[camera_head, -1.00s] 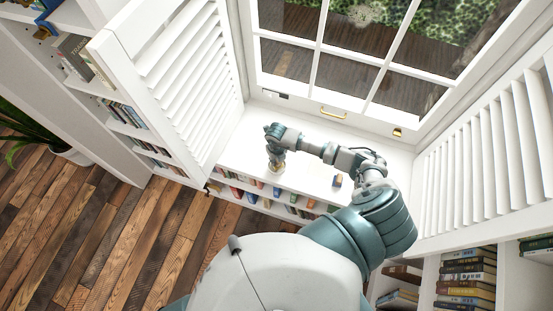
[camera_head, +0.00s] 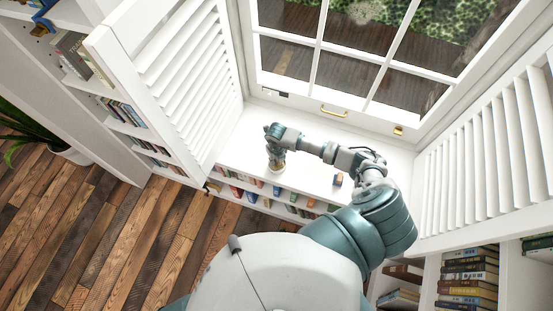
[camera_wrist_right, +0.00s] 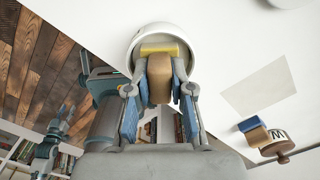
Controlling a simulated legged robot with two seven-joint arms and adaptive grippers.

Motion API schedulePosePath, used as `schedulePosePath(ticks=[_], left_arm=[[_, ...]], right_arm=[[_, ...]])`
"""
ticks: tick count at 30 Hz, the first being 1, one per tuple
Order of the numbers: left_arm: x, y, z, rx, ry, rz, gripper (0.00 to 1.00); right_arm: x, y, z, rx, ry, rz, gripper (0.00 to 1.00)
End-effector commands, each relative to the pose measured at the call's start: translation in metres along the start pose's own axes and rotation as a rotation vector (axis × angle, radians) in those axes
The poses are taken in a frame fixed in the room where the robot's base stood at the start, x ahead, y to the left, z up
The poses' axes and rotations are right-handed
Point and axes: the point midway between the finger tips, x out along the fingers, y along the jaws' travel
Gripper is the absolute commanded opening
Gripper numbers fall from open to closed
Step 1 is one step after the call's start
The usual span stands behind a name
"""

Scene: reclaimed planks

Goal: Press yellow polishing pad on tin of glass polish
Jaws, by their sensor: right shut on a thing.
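In the right wrist view, my right gripper (camera_wrist_right: 160,78) is shut on a tan block (camera_wrist_right: 159,88) with a yellow pad face (camera_wrist_right: 158,50) at its far end. The yellow end lies over the round white tin (camera_wrist_right: 133,42), within its rim outline; I cannot tell whether they touch. In the head view, my right gripper (camera_head: 276,160) points down at the front left part of the white sill, and the tin and pad are mostly hidden by it. A grey-teal part, apparently my left arm, shows at the wrist view's lower left; its jaw state is unclear.
A blue and tan block (camera_wrist_right: 253,130) and a small brown-knobbed item (camera_wrist_right: 278,148) stand right of the gripper in the wrist view. Bookshelves (camera_head: 250,191) run below the white sill (camera_head: 310,175). Louvred shutters (camera_head: 185,75) flank it, and a window stands behind. The sill's middle is mostly clear.

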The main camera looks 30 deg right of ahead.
Motion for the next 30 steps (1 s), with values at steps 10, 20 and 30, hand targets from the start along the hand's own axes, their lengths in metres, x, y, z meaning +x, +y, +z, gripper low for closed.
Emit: schedulePosePath(ticks=[10, 20, 30], left_arm=[[0.000, 0.000, 0.000, 0.000, 0.000, 0.000, 0.40], [-0.015, 0.000, -0.002, 0.000, 0.001, 0.000, 0.40], [-0.040, -0.001, -0.005, 0.000, 0.002, 0.000, 0.40]], right_arm=[[0.000, 0.000, 0.000, 0.000, 0.000, 0.000, 0.00], [-0.018, 0.000, 0.000, -0.001, -0.001, 0.000, 0.00], [-0.048, 0.000, 0.000, -0.001, -0.001, 0.000, 0.00]])
